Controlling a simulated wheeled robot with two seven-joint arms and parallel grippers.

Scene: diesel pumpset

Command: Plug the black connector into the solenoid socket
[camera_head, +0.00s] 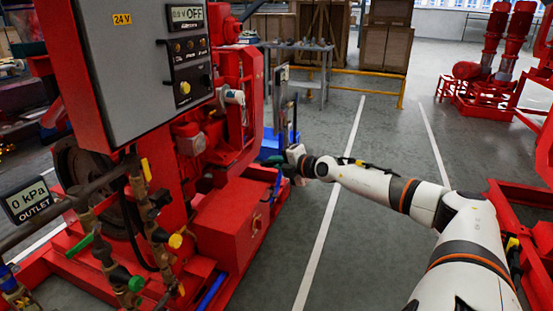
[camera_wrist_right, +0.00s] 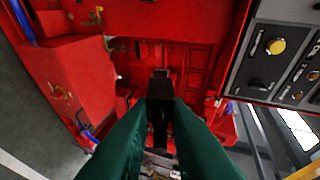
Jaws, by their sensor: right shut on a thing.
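My right gripper (camera_head: 283,169) reaches in from the right and points left toward the red pumpset (camera_head: 215,205). It is small in the head view, beside the red machine. In the right wrist view, its dark green fingers (camera_wrist_right: 157,112) are shut on the black connector (camera_wrist_right: 160,86), which sticks out beyond the fingertips toward the machine's red interior. I cannot make out the connector in the head view. I cannot pick out the solenoid socket in either view; the fingers and connector cover part of the machine behind them. My left gripper is not in view.
A grey control panel (camera_head: 140,50) with a yellow button stands on the red machine; its panel also shows in the wrist view (camera_wrist_right: 285,50). A red box (camera_head: 225,222) juts out low beside the gripper. Pipes with valves (camera_head: 125,250) are front left.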

